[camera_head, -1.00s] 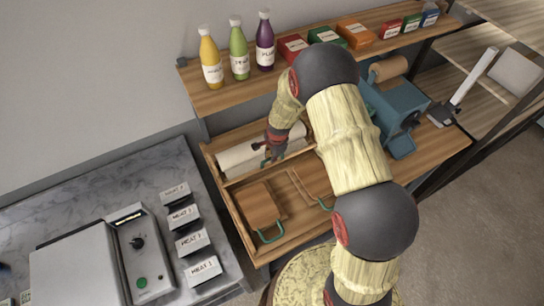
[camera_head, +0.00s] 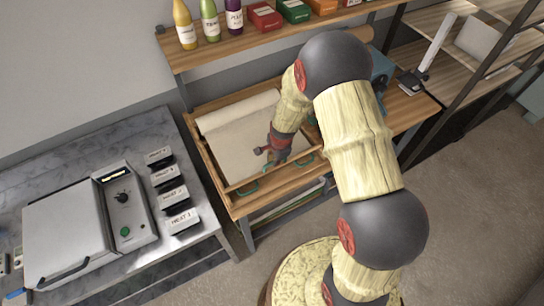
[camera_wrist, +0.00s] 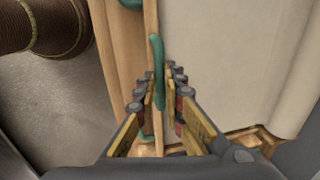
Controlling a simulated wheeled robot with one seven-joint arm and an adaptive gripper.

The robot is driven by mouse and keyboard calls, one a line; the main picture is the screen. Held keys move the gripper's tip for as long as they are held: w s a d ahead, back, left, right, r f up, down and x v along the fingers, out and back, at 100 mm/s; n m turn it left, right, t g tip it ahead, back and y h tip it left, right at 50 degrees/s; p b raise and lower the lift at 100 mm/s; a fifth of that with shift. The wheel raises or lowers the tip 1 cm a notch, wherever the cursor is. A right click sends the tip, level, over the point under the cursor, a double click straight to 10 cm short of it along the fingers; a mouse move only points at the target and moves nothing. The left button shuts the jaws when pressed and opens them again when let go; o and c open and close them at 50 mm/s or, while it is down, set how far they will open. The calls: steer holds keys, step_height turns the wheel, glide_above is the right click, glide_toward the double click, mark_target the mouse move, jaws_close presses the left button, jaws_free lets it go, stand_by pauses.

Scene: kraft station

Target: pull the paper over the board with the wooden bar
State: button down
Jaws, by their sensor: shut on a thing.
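The wooden bar (camera_head: 270,174) lies across the front of the wooden tray (camera_head: 207,170) and has teal handles. Cream paper (camera_head: 240,145) runs from its roll (camera_head: 236,110) at the back down to the bar. It covers the area where the board lay, and the board is hidden. My gripper (camera_head: 281,158) is at the bar, shut on its handle (camera_wrist: 157,75). In the wrist view the bar (camera_wrist: 150,35) runs between my fingers (camera_wrist: 168,85), with the paper (camera_wrist: 225,70) spread to the right.
A shelf (camera_head: 205,55) with bottles and boxes stands behind the tray. A grey marble counter (camera_head: 60,150) with a machine (camera_head: 75,230) and several meat labels is on the left. A blue machine (camera_head: 381,68) is partly hidden behind my arm.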

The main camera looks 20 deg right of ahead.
steer(key=shift+s+d, duration=0.15)
steer(key=shift+s, duration=0.75)
steer(key=c, duration=1.9)
jaws_free()
step_height(320, 180, up, 12)
steer(key=s, duration=0.2)
steer(key=shift+s+d, duration=0.15)
steer(key=shift+d, duration=0.05)
steer(key=shift+f, duration=0.1)
